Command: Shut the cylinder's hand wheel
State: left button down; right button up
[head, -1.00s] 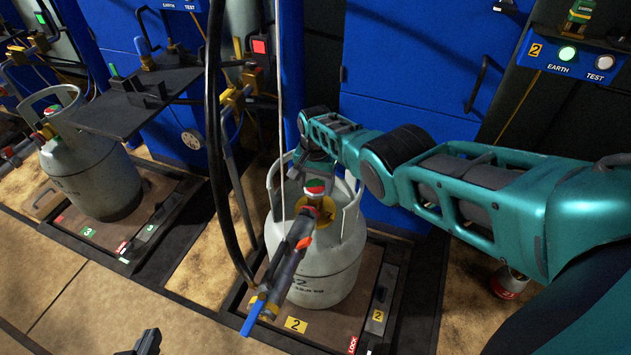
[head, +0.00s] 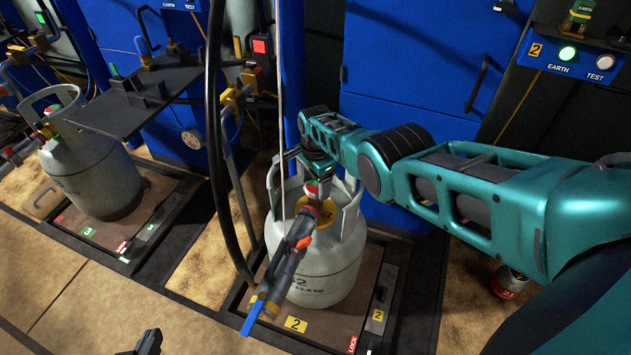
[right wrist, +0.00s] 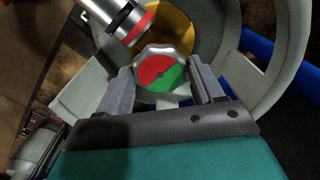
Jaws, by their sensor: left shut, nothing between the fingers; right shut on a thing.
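The grey gas cylinder (head: 325,258) stands upright on scale 2. Its hand wheel (head: 312,190) is on top, inside the collar. In the right wrist view the hand wheel (right wrist: 158,70) has a silver knurled rim and a red and green face. My right gripper (right wrist: 160,77) is shut on it, one finger on each side. In the head view the right gripper's fingers are largely hidden by my wrist. A filling coupling with hose (head: 280,268) is at the valve, just in front of the wheel. My left gripper (head: 148,342) is at the bottom edge, shut and empty, away from the cylinder.
A black hose (head: 216,150) and a pale cable hang left of the cylinder. Another cylinder (head: 95,180) stands on scale 3 at left, below a dark shelf (head: 125,105). Blue cabinets stand behind. The floor at front left is clear.

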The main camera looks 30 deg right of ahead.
aim_at(315, 186)
dwell(0.4)
jog(key=o, duration=1)
pick_arm(q)
jog(key=shift+a, duration=0.1)
pick_arm(e)
jog(key=shift+o, duration=0.2)
notch_tip(315, 186, up, 6)
jog(key=p, duration=0.5)
jog(key=shift+r+p, duration=0.25)
jog(key=shift+p, duration=0.15)
pick_arm(q)
notch_tip(315, 186, up, 6)
jog(key=s+a+p, duration=0.1)
jog(key=a+p, duration=0.1)
jog(key=p, duration=0.2)
jog(key=shift+s+a+y, duration=0.2)
jog(key=shift+a+y, duration=0.1)
jog(key=shift+y, duration=0.1)
pick_arm(e)
notch_tip(315, 186, up, 6)
jog(key=shift+r, duration=0.2)
pick_arm(q)
jog(key=shift+r, duration=0.15)
